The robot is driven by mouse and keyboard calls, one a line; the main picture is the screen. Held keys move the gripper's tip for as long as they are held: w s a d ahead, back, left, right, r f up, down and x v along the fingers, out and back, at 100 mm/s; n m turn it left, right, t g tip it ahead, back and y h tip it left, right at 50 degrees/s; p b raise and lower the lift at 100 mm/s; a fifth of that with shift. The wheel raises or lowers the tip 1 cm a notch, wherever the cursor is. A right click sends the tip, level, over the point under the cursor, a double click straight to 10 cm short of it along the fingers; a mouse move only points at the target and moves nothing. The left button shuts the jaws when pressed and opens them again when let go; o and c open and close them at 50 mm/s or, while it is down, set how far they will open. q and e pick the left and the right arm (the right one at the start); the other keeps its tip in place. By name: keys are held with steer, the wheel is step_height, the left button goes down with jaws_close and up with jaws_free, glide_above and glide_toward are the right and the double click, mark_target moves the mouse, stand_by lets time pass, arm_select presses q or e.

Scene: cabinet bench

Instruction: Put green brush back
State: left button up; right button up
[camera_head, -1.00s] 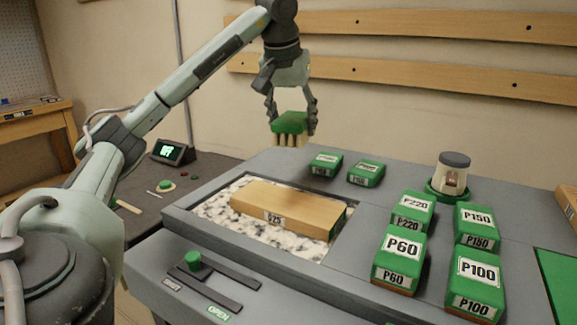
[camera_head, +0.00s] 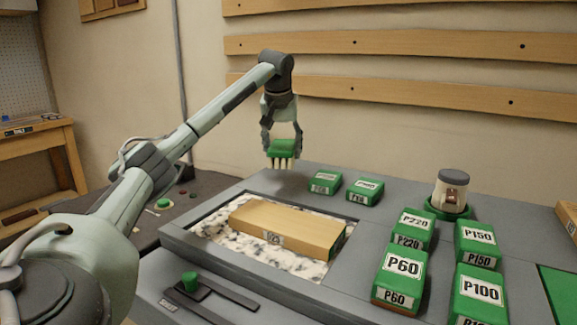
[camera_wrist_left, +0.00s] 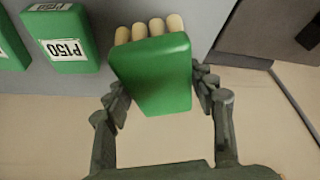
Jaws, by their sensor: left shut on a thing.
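The green brush (camera_head: 282,148) has a green back and several pale bristle tufts pointing down. My left gripper (camera_head: 281,143) is shut on it, one finger on each side, and holds it above the back left part of the grey bench. In the left wrist view the brush (camera_wrist_left: 158,75) sits between the fingers of the left gripper (camera_wrist_left: 160,85), with its bristles toward the top of the picture. My right gripper is not in view.
Two green blocks (camera_head: 325,182) (camera_head: 365,190) stand at the bench's back, right of the brush. A wooden board (camera_head: 285,228) lies in the speckled recess (camera_head: 215,235). Labelled green blocks (camera_head: 402,270) and a capped jar (camera_head: 453,187) stand right.

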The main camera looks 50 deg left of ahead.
mark_target(288, 179)
arm_select(q)
steer(key=shift+w+d+f, duration=0.2)
steer(key=shift+w+f, duration=0.3)
steer(key=shift+w, duration=0.3)
step_height(288, 179, down, 2)
steer(key=shift+f, duration=1)
steer(key=o, duration=0.9)
steer(key=shift+f, duration=0.15)
steer(key=o, duration=0.5)
steer(key=shift+c, duration=0.2)
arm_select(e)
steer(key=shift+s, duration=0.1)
